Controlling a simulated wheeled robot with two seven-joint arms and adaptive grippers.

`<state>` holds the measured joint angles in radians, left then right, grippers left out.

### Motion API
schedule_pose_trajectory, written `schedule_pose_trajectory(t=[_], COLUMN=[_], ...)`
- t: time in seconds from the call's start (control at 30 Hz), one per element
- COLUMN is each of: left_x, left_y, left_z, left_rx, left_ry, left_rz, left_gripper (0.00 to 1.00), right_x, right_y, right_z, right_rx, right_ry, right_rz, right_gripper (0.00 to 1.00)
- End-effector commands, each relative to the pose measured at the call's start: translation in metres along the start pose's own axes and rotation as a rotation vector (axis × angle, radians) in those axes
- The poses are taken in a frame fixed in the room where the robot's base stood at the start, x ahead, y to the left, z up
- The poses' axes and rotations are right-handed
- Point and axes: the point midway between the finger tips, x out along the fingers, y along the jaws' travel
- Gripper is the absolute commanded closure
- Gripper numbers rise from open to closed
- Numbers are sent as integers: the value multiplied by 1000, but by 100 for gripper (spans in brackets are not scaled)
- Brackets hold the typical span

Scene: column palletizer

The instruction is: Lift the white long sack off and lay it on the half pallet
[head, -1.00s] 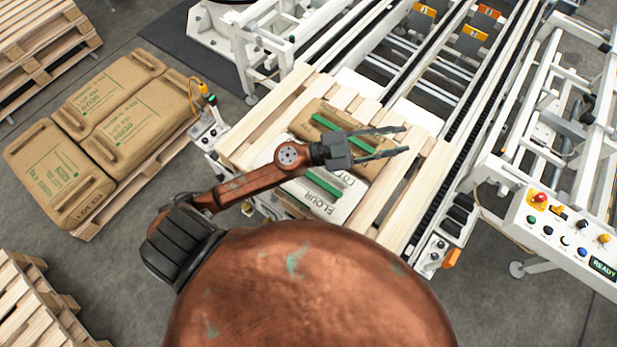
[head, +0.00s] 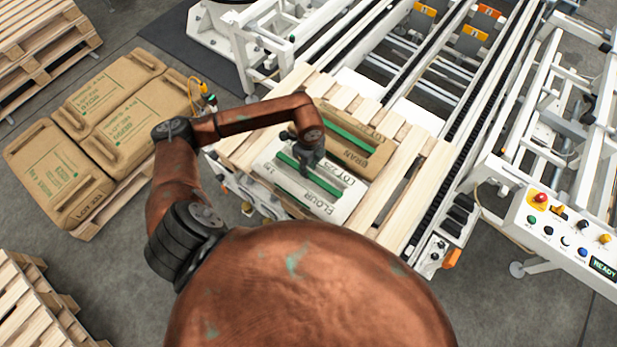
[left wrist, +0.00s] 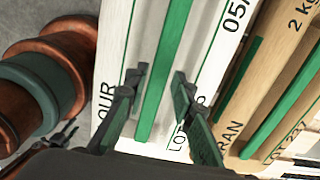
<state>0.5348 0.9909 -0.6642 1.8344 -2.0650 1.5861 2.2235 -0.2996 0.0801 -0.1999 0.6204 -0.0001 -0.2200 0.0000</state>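The white long sack (head: 346,198), printed FLOUR with a green strip along its top, lies on a wooden pallet (head: 407,212) on the conveyor. A brown sack (head: 372,146) marked BRAN lies beside it. My left gripper (head: 304,168) is over the white sack, pointing down. In the left wrist view the left gripper (left wrist: 160,74) is open, one finger on each side of the white sack's (left wrist: 207,55) green strip (left wrist: 163,70); contact cannot be told. My right gripper is not in view. Which pallet is the half pallet cannot be told.
Several brown sacks (head: 112,90) lie on a low pallet (head: 92,232) at the left. Bare pallets stack at top left (head: 40,45) and bottom left (head: 30,305). A control panel (head: 565,240) stands at the right. Grey floor (head: 110,270) is open between the left pallets.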

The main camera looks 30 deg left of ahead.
Motion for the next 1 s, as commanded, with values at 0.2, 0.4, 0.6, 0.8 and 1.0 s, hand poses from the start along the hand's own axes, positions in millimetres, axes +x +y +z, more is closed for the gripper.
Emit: schedule_pose_trajectory(t=[0.2, 0.4, 0.6, 0.8, 1.0], left_x=[21, 50, 53, 52, 52], left_y=[0, -1, -2, -2, -2], left_z=[1, 1, 2, 1, 1], left_rx=[-1, 1, 2, 2, 2], left_ry=[2, 4, 3, 3, 4], left_rz=[3, 1, -1, -1, -1], left_gripper=[77, 77, 77, 87, 100], right_x=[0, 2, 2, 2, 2], right_y=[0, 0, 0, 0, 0], right_z=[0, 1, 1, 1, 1], right_rx=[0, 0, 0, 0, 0], right_ry=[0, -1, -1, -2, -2], right_rz=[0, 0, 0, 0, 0], right_gripper=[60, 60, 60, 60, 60])
